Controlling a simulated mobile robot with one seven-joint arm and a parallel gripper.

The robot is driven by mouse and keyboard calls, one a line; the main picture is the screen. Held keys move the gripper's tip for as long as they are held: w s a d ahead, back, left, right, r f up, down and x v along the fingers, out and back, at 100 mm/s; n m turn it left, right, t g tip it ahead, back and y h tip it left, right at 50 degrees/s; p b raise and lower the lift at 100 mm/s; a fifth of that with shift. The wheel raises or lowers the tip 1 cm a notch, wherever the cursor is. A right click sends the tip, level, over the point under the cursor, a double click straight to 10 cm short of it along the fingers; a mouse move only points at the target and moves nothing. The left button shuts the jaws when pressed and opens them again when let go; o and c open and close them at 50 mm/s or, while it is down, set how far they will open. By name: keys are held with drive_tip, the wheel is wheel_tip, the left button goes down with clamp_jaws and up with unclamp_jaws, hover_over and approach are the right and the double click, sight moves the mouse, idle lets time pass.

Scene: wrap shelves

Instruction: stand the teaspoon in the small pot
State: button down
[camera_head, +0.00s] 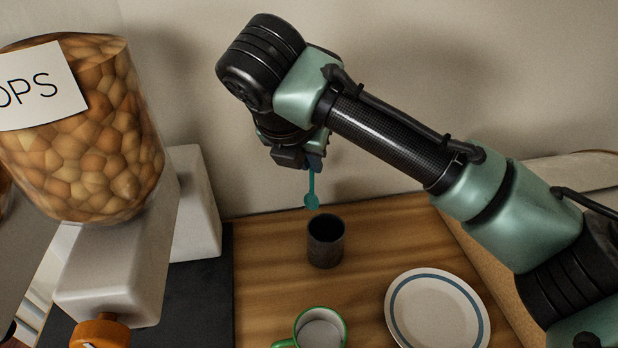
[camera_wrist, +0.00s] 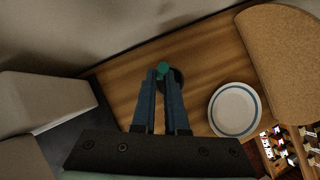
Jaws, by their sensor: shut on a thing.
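A teal teaspoon (camera_head: 312,193) hangs upright from my gripper (camera_head: 313,163), bowl end down. In the wrist view its teal end (camera_wrist: 163,68) shows between the tips of my gripper (camera_wrist: 163,76), which is shut on it. The small dark pot (camera_head: 326,243) stands upright on the wooden top. The spoon's lower end is above the pot's rim in the head view, apart from it and slightly left of the pot's middle. In the wrist view the pot (camera_wrist: 178,82) is partly hidden behind the fingers.
A white plate with a blue ring (camera_head: 437,312) lies right of the pot. A green-rimmed mug (camera_head: 320,330) stands in front. A dispenser with a large jar (camera_head: 95,150) stands at left on a dark mat (camera_head: 190,300). A cork-coloured board (camera_wrist: 285,50) lies at right.

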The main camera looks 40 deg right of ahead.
sight(311, 182)
drive_tip(key=shift+f, duration=1.8)
drive_tip(key=shift+f, duration=0.35)
drive_tip(key=c, duration=0.9)
unclamp_jaws()
drive_tip(key=shift+c, duration=0.2)
drive_tip(key=shift+r, duration=0.3)
drive_tip(key=v, duration=1.2)
drive_tip(key=shift+p, duration=0.35)
